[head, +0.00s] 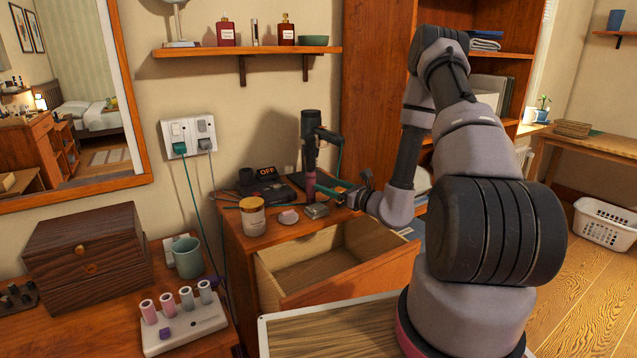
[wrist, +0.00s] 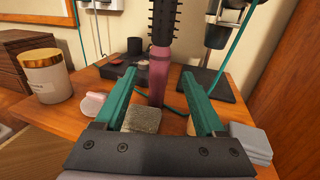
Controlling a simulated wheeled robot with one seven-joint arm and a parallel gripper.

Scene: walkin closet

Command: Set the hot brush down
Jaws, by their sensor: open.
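The hot brush (head: 311,178) stands upright over the top of the small wooden cabinet (head: 240,242), with its pink handle down and black bristled barrel up. In the wrist view the hot brush (wrist: 160,75) rises between the teal fingertips of my gripper (wrist: 160,82). My gripper (head: 326,187) is open, with a gap visible on both sides of the handle.
A dark flat mat (wrist: 212,84) and a black device marked OFF (head: 266,184) lie at the back. A lidded jar (head: 252,216) and a pink item (head: 288,217) stand near the front left. Below, the drawer (head: 345,277) is pulled out. Cords hang from the wall outlet (head: 189,136).

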